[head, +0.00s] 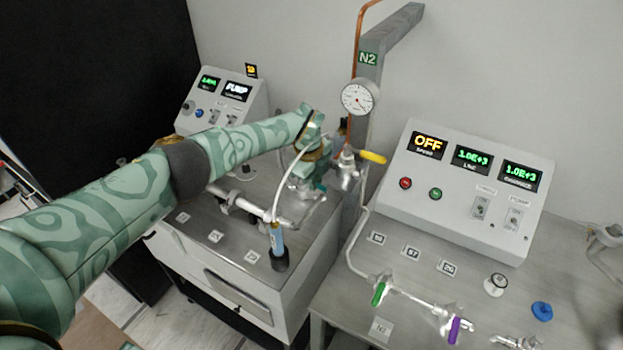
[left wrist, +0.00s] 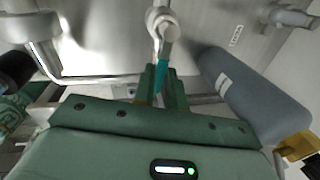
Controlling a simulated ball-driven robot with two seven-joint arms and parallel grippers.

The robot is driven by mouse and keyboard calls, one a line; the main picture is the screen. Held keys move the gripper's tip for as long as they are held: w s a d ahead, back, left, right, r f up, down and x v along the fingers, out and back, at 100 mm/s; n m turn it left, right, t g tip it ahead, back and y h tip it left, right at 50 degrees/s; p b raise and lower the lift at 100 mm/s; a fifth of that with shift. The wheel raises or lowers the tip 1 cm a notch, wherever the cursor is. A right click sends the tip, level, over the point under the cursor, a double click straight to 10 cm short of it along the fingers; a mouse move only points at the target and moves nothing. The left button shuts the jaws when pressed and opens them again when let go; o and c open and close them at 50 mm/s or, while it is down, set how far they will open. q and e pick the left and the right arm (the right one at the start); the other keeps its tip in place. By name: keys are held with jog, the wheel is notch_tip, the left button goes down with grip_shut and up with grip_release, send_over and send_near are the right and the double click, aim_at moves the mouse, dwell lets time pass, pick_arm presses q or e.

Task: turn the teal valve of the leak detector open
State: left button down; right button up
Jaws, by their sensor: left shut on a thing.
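The teal valve handle (left wrist: 161,80) sits between the fingers of my left gripper (left wrist: 162,88) in the left wrist view, below a silver valve body (left wrist: 160,22). The fingers are shut on the handle. In the head view my left arm reaches from the left to the leak detector cart (head: 285,262), and my left gripper (head: 318,176) is down at the pipework on its top. Only a little teal shows there; the arm and wrist hide most of the valve. My right gripper is not in view.
A yellow-handled valve (head: 372,157) and a round gauge (head: 358,97) on the N2 post stand close to my left wrist. A hose with a blue sleeve (head: 277,240) hangs in front. The right bench has green (head: 379,293) and purple (head: 454,330) valves and a control box (head: 465,190).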

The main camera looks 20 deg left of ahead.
pick_arm(q)
jog(key=shift+w+r+n, duration=0.1)
jog(key=shift+w+n, duration=0.2)
jog(key=shift+n, duration=0.2)
jog(key=shift+w+n, duration=0.1)
jog(key=shift+n, duration=0.2)
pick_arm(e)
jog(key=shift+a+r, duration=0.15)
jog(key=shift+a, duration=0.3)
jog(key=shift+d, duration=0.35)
pick_arm(q)
jog(key=c, duration=1.4)
grip_release()
jog(key=shift+c, duration=0.2)
jog(key=s+r+p, duration=0.3)
jog(key=r+p, duration=0.1)
jog(key=r, duration=1.2)
jog(key=shift+a, duration=0.2)
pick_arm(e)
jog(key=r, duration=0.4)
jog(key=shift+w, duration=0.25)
